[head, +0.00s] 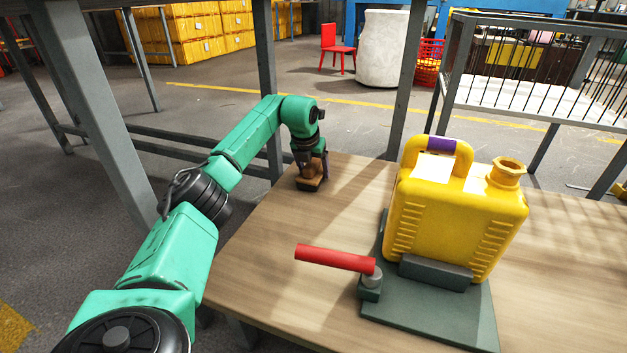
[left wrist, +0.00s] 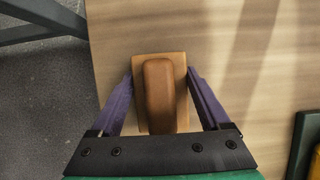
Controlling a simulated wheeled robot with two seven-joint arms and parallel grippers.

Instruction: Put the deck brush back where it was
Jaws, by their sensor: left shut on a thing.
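The deck brush (head: 309,171) is a brown wooden block with a rounded grip on top and dark bristles below. It is upright at the far left part of the wooden table (head: 262,262), bristles down, on or just above the surface; I cannot tell which. My left gripper (head: 314,163) comes from above and is shut on it. In the left wrist view the brush (left wrist: 159,92) sits between the purple fingers of the left gripper (left wrist: 160,76). Its lower side is hidden there. My right gripper is in neither view.
A yellow jerry can (head: 450,215) stands on a dark green base (head: 430,316) to the right of the brush. A red-handled lever (head: 335,258) sticks out left from the base. The tabletop between brush and base is clear. A grey post (head: 266,60) rises behind the table.

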